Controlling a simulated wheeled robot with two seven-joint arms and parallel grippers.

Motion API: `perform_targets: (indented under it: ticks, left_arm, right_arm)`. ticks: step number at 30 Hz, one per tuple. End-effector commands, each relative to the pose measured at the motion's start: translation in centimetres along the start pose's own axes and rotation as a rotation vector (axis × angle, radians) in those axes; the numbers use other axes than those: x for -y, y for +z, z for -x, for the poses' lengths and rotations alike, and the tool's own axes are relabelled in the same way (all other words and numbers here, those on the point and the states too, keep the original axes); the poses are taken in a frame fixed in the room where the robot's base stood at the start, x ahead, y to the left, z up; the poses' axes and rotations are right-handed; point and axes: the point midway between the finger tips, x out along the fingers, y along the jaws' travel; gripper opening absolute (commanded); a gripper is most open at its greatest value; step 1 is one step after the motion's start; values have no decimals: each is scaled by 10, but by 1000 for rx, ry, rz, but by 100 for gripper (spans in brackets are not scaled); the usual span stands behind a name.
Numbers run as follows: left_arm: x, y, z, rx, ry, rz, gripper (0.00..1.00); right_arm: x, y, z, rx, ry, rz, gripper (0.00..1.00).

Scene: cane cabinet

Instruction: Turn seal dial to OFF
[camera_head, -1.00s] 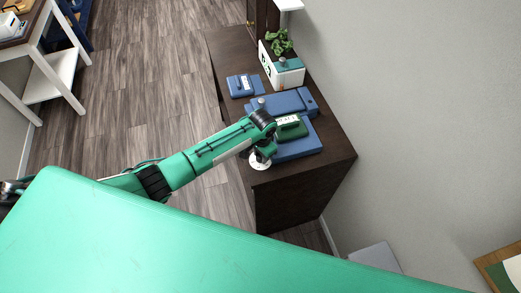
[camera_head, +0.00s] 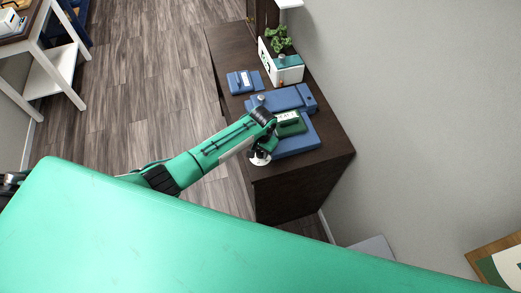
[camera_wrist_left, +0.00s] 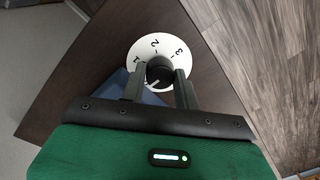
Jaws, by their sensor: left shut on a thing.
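The seal dial is a white disc (camera_wrist_left: 148,47) with a dark round knob (camera_wrist_left: 160,70) at its middle. In the left wrist view the numbers 2 and 3 show on its far side, and a partly covered mark, possibly 1, at left. A short pale line shows on the knob's near side. No OFF mark can be read. My left gripper (camera_wrist_left: 159,75) has its two dark fingers on either side of the knob, shut on it. In the head view the white disc (camera_head: 259,160) shows at the cabinet's near left edge, partly hidden by my left gripper (camera_head: 262,148). My right gripper is out of view.
Blue appliances (camera_head: 300,145) lie on the dark cabinet top (camera_head: 327,151) beside my left wrist. A smaller blue box (camera_head: 236,84), a white-and-green box (camera_head: 287,75) and a plant (camera_head: 277,38) stand farther back. A wall borders the right; open floor (camera_head: 150,100) lies left.

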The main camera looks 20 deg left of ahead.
Motion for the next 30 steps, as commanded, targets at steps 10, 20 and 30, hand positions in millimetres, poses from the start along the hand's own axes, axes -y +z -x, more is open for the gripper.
perform_targets:
  ticks: [10, 20, 30]
  left_arm:
    - [0, -1, 1, -2, 0, 0, 53]
    - [0, 0, -2, -3, -1, -37, 53]
    - [2, -1, -6, -18, -4, -387, 53]
  right_arm:
    - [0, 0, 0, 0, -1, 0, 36]
    - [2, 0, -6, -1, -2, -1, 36]
    - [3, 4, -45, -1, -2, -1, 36]
